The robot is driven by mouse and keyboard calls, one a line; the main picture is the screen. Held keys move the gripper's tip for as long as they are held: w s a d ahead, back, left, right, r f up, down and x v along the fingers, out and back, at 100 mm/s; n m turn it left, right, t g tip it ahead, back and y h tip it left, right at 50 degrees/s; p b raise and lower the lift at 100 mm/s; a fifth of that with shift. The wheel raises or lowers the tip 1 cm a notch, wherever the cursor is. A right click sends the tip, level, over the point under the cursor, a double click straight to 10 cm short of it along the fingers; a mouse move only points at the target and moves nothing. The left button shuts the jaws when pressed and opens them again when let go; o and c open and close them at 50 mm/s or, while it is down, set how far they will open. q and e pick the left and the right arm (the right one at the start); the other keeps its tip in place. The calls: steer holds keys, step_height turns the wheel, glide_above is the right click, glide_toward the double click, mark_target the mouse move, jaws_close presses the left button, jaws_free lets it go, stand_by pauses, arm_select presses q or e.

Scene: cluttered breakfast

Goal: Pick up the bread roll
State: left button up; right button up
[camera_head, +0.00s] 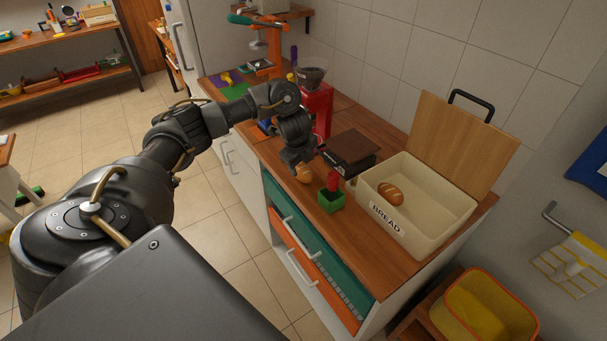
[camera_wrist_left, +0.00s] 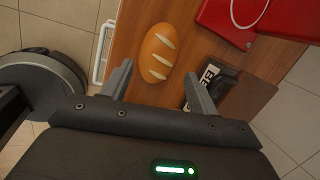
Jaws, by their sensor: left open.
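A golden-brown bread roll (camera_wrist_left: 158,53) with pale slashes lies on the wooden counter in the left wrist view. In the head view the roll (camera_head: 304,175) shows just below my left gripper (camera_head: 296,160), partly hidden by it. My left gripper is open, and its fingers (camera_wrist_left: 158,78) point at the roll's near end, one to each side. The roll is not gripped. A second roll (camera_head: 390,193) lies inside the cream bread box (camera_head: 443,238) at the right in the head view. My right gripper is not in view.
A small green pot (camera_head: 331,201) with a red item stands just right of the roll. A dark box with a brown lid (camera_head: 351,147) and a red grinder (camera_head: 317,108) stand behind. The counter's front edge and drawers are close to the roll.

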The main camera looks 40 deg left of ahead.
mark_target(302, 169)
arm_select(q)
steer(key=shift+b+x, duration=0.4)
steer(key=shift+x, duration=2.1)
steer(key=shift+s+a, duration=0.15)
steer(key=shift+a, duration=0.05)
steer(key=c, duration=0.7)
